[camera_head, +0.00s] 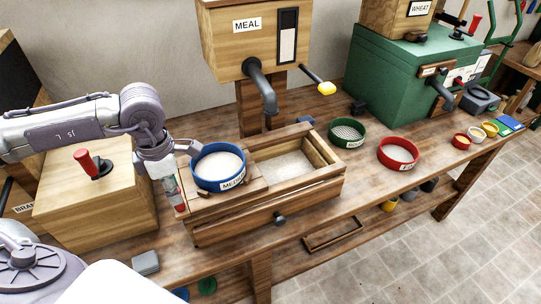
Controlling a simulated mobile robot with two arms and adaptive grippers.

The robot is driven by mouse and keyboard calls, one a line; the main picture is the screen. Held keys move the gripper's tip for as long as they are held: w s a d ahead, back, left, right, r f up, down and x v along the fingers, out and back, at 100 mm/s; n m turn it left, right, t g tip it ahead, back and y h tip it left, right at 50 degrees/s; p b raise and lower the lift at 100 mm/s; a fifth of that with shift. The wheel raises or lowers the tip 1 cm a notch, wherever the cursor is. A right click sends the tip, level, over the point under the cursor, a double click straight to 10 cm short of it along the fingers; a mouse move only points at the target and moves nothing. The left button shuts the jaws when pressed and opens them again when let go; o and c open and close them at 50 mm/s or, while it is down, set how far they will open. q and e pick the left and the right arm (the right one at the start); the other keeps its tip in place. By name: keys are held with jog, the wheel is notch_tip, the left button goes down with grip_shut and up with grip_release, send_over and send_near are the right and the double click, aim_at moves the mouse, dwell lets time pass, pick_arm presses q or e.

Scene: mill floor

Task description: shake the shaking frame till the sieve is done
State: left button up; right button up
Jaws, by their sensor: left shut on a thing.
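The blue sieve (219,184), labelled and full of pale meal, sits level on the wooden shaking frame (257,184) at the left part of the wooden bin (240,226). The bin's open right part (285,166) shows pale meal inside. My left gripper (178,200) points down at the left end of the frame, beside the blue sieve. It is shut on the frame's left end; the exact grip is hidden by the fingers. My right gripper is not in view.
The meal box (226,46) with its grey spout stands behind the bin. A green sieve (346,133) and a red sieve (398,152) lie to the right. A wooden box with a red-handled lever (91,164) is at left.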

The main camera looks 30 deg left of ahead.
pick_arm(q)
jog(key=shift+w+d, duration=0.45)
jog(key=w+d, duration=0.1)
jog(key=w, duration=0.1)
jog(key=w+d, duration=0.4)
jog(key=shift+w+d, duration=0.25)
jog(key=shift+w, duration=0.1)
